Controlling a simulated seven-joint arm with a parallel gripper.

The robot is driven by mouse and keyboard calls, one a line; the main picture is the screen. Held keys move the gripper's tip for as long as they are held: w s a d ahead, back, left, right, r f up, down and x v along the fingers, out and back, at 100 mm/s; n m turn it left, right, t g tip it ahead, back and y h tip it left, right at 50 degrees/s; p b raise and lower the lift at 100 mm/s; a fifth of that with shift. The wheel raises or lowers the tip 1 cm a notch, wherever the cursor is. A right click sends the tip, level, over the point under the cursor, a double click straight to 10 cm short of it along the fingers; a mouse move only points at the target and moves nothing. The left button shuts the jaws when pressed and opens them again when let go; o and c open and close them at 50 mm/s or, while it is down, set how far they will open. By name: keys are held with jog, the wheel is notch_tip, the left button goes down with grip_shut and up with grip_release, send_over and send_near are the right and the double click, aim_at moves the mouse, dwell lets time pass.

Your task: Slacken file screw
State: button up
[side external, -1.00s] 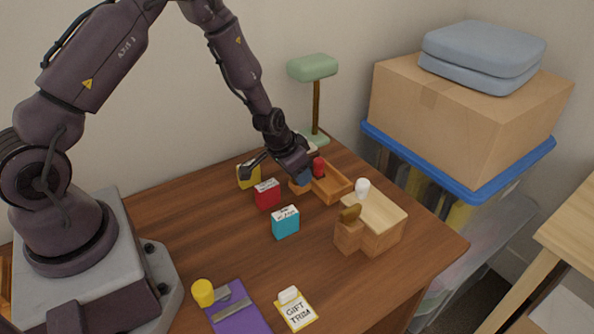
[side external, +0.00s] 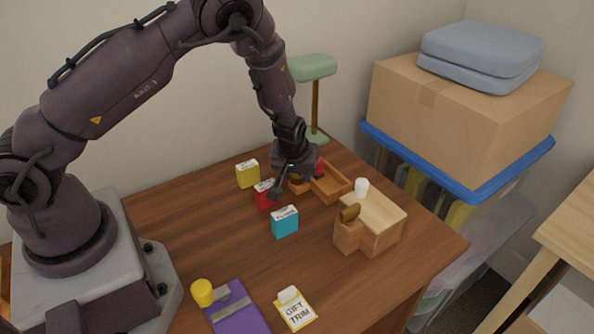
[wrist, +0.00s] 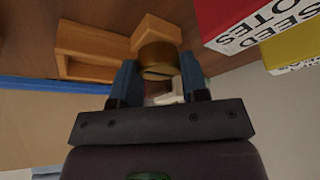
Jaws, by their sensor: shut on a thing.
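My gripper (side external: 287,180) is at the back of the desk, pointing down beside an orange-brown wooden tray (side external: 331,187). In the wrist view my gripper (wrist: 159,72) has its blue fingers shut on a brown round knob (wrist: 158,57). The knob is in front of a small wooden block (wrist: 156,32) beside the tray (wrist: 88,48). The fingers hide the knob's sides, and I cannot see its thread. A second brown knob (side external: 350,213) sits on a wooden block at the front of a pale-topped wooden box (side external: 375,220).
Red (side external: 264,197), yellow (side external: 247,174) and teal (side external: 285,222) boxes stand left of the tray. A white cup-like piece (side external: 361,187) and a green lamp (side external: 313,68) are nearby. A purple folder (side external: 240,312) and gift-trim card (side external: 295,311) lie in front.

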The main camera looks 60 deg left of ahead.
dwell(0.6)
jog(key=o, duration=0.9)
jog(key=shift+o, duration=0.2)
